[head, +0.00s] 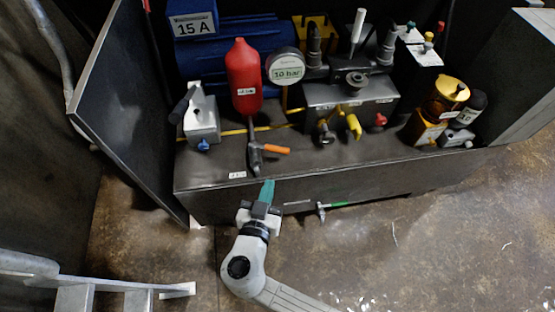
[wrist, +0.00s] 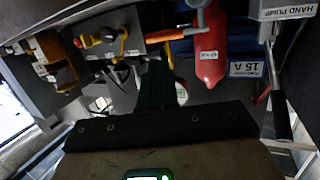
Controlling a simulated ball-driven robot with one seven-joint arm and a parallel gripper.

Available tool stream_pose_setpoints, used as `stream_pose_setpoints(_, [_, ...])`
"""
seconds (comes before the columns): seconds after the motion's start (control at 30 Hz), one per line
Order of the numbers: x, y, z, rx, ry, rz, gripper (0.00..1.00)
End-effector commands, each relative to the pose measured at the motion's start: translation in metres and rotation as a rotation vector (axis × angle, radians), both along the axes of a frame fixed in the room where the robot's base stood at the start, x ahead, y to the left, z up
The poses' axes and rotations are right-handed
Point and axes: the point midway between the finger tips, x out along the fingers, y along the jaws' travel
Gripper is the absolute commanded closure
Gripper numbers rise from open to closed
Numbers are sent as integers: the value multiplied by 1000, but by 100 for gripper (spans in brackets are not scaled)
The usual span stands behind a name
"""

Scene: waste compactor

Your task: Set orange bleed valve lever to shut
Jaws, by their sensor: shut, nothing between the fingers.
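The orange bleed valve lever (head: 276,149) sits on a grey valve body (head: 255,157) below the red bottle (head: 243,75). It points right, roughly crosswise to the pipe coming down from the bottle. In the wrist view, which is upside down, the lever (wrist: 168,35) is at the top middle and extends left from its valve. My gripper (head: 267,188) has teal fingers and is at the front edge of the bench, in front of and below the lever, apart from it. Its fingers (wrist: 155,85) are shut and empty in the wrist view.
A grey block with yellow and red valves (head: 352,112) stands right of the lever. A hand pump (head: 202,118) stands to the left, and a 10 bar gauge (head: 286,68) behind. A dark side panel (head: 122,105) bounds the left.

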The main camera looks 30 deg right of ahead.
Motion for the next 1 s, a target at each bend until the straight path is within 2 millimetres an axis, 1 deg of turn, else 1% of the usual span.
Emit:
stream_pose_setpoints(0.03, [9, -8, -3, 0, 0, -4, 100])
stream_pose_setpoints(0.3, [48, -41, -13, -1, 1, -4, 100])
stream_pose_setpoints(0.5, [70, -58, -18, 0, 1, -2, 100])
stream_pose_setpoints(0.7, [79, -65, -20, 0, 1, -1, 100])
stream_pose_setpoints(1.0, [80, -66, -21, 0, 1, 0, 100])
